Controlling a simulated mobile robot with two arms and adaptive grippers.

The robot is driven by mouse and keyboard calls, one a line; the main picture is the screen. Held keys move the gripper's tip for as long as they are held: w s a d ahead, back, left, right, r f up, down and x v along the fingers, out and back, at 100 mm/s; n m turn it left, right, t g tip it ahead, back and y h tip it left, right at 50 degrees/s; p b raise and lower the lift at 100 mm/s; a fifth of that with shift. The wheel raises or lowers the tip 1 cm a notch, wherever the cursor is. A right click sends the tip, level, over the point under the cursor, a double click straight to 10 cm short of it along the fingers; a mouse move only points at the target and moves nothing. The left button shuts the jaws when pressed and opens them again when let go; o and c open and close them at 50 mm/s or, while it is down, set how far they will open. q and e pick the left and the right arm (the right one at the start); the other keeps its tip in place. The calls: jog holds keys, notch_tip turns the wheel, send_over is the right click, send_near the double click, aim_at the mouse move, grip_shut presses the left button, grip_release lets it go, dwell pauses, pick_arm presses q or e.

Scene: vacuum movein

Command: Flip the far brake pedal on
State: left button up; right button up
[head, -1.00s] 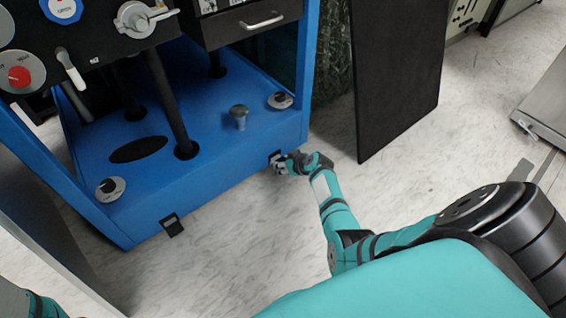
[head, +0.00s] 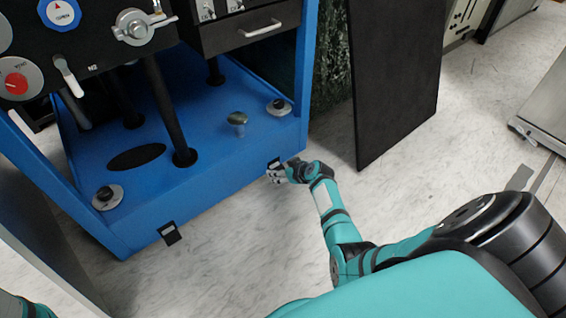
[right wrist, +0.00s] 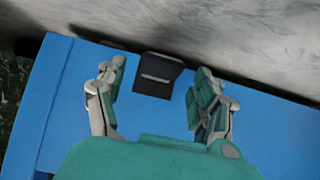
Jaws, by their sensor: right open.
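The far brake pedal (head: 273,163) is a small black tab at the right end of the blue machine's lower front edge. In the head view my right gripper (head: 276,175) is right in front of it and partly covers it. In the right wrist view the pedal (right wrist: 158,76) shows between and just beyond the two fingertips of the open gripper (right wrist: 154,88). The fingers are apart, with nothing held; contact with the pedal cannot be told. The near brake pedal (head: 170,233) is at the left part of the same edge. My left gripper is out of view.
The blue machine (head: 215,177) carries knobs, posts and a drawer (head: 250,30) above its base. A grey cabinet (head: 545,100) is at the far right. Pale floor (head: 240,260) in front is clear.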

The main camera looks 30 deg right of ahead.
notch_tip(320, 180, up, 9)
dwell(0.4)
jog(key=shift+s, duration=0.1)
dwell(0.3)
